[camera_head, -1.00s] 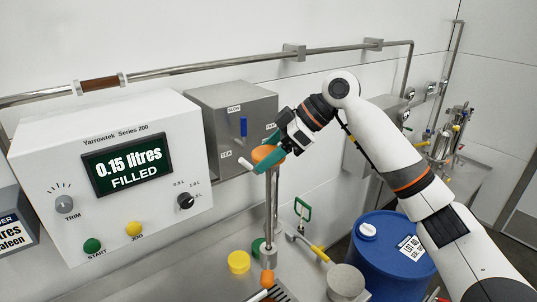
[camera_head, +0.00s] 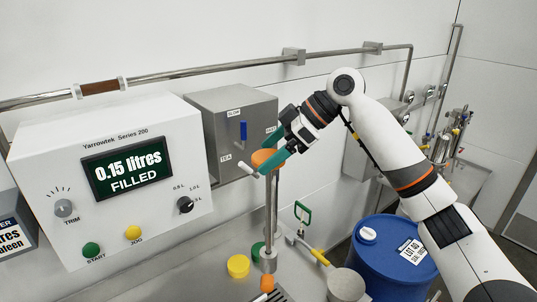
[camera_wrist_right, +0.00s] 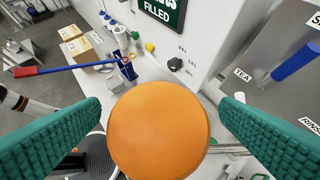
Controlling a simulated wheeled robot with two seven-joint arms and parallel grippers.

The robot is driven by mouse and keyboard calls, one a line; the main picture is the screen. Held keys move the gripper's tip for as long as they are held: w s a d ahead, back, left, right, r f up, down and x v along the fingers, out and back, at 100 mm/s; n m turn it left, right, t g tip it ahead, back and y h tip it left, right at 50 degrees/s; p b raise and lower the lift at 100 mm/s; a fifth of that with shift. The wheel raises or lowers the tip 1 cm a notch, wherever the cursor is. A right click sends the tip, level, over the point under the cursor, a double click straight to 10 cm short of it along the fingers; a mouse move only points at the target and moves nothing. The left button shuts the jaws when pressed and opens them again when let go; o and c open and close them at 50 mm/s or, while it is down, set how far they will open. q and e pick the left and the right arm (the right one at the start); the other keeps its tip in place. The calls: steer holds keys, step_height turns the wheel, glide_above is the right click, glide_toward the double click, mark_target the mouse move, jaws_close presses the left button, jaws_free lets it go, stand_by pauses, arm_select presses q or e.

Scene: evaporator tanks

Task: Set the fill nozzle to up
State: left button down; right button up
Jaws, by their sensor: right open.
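The fill nozzle seems to be the upright metal stem (camera_head: 271,215) with a round orange knob (camera_head: 263,158) on top and an orange piece (camera_head: 267,283) at its foot; I cannot tell its setting. My right gripper (camera_head: 270,156) is open at the orange knob, its teal fingers on either side. In the right wrist view, the knob (camera_wrist_right: 158,130) fills the space between the open fingers (camera_wrist_right: 160,108), with slim gaps visible at its sides. My left gripper is not in view.
The white filler console (camera_head: 110,180) reads 0.15 litres filled. A grey box (camera_head: 230,125) with a blue lever (camera_head: 243,130) stands close behind the knob. A yellow cap (camera_head: 238,266), a metal pan (camera_head: 346,284) and a blue drum (camera_head: 390,262) are lower down. A pipe (camera_head: 230,68) runs along the wall.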

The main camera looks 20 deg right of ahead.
steer(key=b+v, duration=0.3)
steer(key=v, duration=0.8)
steer(key=shift+s, duration=0.1)
